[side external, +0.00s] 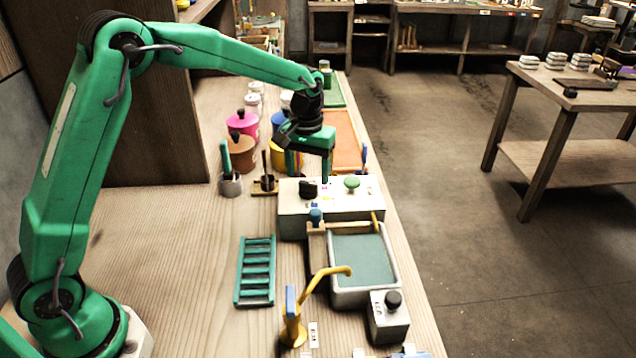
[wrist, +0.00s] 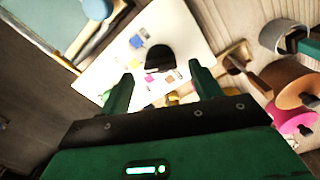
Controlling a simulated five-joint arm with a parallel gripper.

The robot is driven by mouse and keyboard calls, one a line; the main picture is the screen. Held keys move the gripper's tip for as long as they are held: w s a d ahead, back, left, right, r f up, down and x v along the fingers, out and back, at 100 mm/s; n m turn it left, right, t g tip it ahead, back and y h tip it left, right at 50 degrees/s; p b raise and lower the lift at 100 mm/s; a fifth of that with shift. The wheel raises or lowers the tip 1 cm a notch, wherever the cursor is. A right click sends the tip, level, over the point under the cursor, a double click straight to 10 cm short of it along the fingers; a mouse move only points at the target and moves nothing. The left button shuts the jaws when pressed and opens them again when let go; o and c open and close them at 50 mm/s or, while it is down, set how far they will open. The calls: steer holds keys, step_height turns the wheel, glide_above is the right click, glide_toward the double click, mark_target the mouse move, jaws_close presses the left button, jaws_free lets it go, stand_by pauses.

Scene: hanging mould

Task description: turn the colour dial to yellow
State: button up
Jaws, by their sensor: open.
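The colour dial is a dark, rounded knob (side external: 308,189) on top of a pale box (side external: 290,222). In the wrist view the dial (wrist: 160,58) has small colour patches around it, among them pink, yellow and blue. I cannot tell which colour it points to. My gripper (side external: 308,172) is above the back of the box, pointing down. In the wrist view its two green fingers (wrist: 161,74) are apart, with the dial showing between and beyond their tips. Nothing is held. A green round knob (side external: 352,183) sits right of the dial.
A grey basin (side external: 392,262) and a yellow tap (side external: 300,318) stand in front of the box. A green rack (side external: 256,272) lies to the left. Paint pots, including pink (side external: 243,124) and brown (side external: 238,153), stand behind left.

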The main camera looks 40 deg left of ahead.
mark_target(306, 184)
step_height(306, 184, up, 5)
steer(key=shift+r, duration=0.1)
stand_by(0.3)
steer(key=shift+s+r, duration=0.1)
steer(key=shift+s+r, duration=0.15)
steer(key=shift+r, duration=0.05)
steer(key=s+a+r+m+t, duration=0.15)
steer(key=s+r, duration=0.35)
steer(key=s, duration=0.5)
steer(key=s+a+r+m+t, duration=0.1)
steer(key=s+r+t, duration=0.25)
steer(key=s, duration=0.75)
steer(key=s+f+m, duration=0.1)
steer(key=s+f, duration=0.1)
steer(key=s, duration=0.5)
steer(key=shift+a+t, duration=0.3)
steer(key=shift+a, duration=0.1)
